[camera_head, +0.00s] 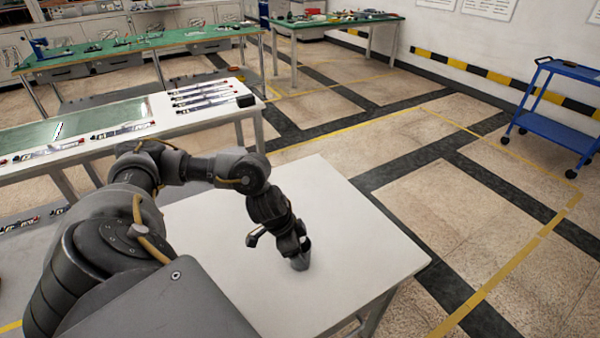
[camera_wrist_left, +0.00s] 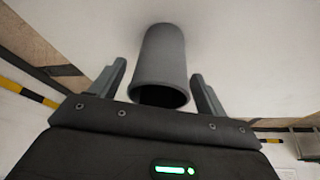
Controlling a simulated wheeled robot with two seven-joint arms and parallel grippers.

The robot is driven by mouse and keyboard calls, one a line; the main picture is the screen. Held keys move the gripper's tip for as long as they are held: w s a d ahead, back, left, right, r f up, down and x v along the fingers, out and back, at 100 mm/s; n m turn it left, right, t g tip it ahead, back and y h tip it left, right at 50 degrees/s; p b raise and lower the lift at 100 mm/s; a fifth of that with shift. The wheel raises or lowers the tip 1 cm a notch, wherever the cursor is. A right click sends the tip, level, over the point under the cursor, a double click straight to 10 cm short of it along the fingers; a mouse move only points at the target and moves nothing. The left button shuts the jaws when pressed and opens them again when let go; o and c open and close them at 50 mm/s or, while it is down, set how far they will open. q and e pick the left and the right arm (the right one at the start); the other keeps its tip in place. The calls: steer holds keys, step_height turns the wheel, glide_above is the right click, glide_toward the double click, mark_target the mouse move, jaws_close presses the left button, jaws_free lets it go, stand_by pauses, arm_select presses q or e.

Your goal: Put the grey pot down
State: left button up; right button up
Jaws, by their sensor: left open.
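The grey pot (camera_head: 301,262) stands upright on the white table (camera_head: 360,230), at the end of my left arm in the head view. In the left wrist view the pot (camera_wrist_left: 163,62) is a plain grey cylinder with a dark open mouth, its far end against the white tabletop. My left gripper (camera_wrist_left: 163,82) is open, with one finger on each side of the pot and a visible gap on both sides. In the head view the gripper (camera_head: 292,246) partly hides the pot. My right gripper is in neither view.
The white table is bare around the pot, and its right edge is not far off. A second white table (camera_head: 210,120) with several rod-like tools stands behind. Green workbenches (camera_head: 130,50) and a blue cart (camera_head: 555,125) are farther away. Open floor lies to the right.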

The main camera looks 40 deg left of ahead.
arm_select(q)
steer(key=p+v, duration=0.1)
steer(key=v, duration=1)
steer(key=shift+r+p, duration=0.4)
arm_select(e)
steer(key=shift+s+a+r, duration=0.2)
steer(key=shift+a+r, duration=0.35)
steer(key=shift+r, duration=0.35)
arm_select(q)
steer(key=shift+s+a, duration=0.1)
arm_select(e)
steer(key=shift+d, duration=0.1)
